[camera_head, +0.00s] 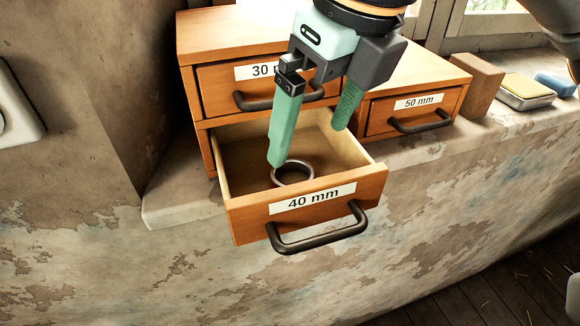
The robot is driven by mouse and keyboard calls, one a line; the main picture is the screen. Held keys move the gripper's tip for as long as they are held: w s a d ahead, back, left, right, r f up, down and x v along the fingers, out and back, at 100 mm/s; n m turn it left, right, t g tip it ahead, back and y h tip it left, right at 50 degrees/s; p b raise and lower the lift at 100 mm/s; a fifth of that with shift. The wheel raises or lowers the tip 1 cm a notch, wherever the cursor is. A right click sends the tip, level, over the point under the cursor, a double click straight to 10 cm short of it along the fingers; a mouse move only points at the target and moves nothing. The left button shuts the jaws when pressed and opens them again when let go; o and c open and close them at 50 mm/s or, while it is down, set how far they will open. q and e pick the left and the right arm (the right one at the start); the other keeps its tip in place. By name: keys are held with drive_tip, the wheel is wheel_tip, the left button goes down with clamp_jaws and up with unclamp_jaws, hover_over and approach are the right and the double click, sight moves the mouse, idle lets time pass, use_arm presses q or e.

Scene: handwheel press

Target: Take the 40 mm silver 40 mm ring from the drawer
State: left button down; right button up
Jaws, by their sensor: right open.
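The open drawer labelled 40 mm (245,224) sticks out from a wooden cabinet. A silver ring (306,179) lies in it near the front panel. My right gripper (308,146) is open, with its green fingers pointing down over the drawer. One fingertip is close to the ring's far left rim; I cannot tell whether it touches. The other finger is higher, over the drawer's right side. The gripper appears empty. My left gripper is not in view.
The closed 30 mm drawer (222,88) is above, and the closed 50 mm drawer (378,115) is to the right. A wooden block (478,84), a tin with a yellow top (525,90) and a blue item (556,83) stand on the ledge.

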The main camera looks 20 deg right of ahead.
sight(291, 181)
drive_tip(key=x, duration=0.3)
drive_tip(key=shift+f, duration=0.15)
drive_tip(key=shift+w+p+x, duration=0.25)
drive_tip(key=shift+p+x, duration=0.1)
drive_tip(key=shift+x, duration=1)
drive_tip(key=shift+w+p+x, duration=0.2)
drive_tip(key=shift+p+x, duration=0.15)
drive_tip(key=shift+x, duration=1)
drive_tip(key=c, duration=1.4)
